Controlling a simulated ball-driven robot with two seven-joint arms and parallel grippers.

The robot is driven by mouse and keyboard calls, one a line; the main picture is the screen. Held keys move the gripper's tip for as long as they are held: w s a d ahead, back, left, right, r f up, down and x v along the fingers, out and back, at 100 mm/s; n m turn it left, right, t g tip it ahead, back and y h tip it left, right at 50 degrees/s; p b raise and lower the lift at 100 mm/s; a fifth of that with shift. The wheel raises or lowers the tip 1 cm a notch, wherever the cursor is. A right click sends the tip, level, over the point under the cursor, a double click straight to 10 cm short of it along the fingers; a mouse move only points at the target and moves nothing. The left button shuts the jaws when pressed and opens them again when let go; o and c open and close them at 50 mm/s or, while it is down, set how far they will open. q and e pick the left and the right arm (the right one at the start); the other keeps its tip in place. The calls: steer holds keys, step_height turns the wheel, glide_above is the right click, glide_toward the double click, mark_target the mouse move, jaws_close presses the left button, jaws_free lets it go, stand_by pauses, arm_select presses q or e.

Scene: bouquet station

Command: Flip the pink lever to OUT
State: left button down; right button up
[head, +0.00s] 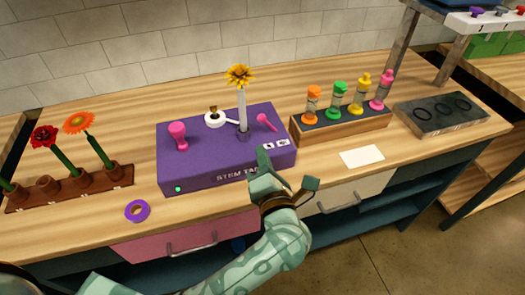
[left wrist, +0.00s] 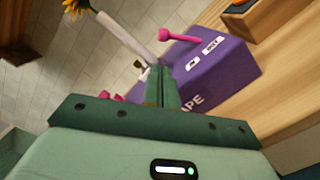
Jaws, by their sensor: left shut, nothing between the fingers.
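The pink lever (head: 268,122) sits at the right end of the top of the purple stem tape box (head: 205,155). Its thick end points to the back left in the head view. The lever also shows in the left wrist view (left wrist: 180,36), beyond the fingers. Two small white labels (head: 275,144) are on the box near the lever; their words are too small to read surely. My left gripper (head: 264,160) is shut and empty at the front right edge of the box, apart from the lever. Its closed fingers show in the left wrist view (left wrist: 162,88). My right gripper is out of view.
On the box are a pink knob (head: 178,132), a white tape roll (head: 215,118) and an upright yellow flower (head: 239,76). A wooden rack of colored bottles (head: 345,128) stands close to its right. A purple ring (head: 137,211) and flower stand (head: 75,190) lie left.

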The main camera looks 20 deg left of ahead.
mark_target(269, 125)
arm_select(q)
steer(key=x, duration=0.8)
steer(key=shift+b, duration=0.3)
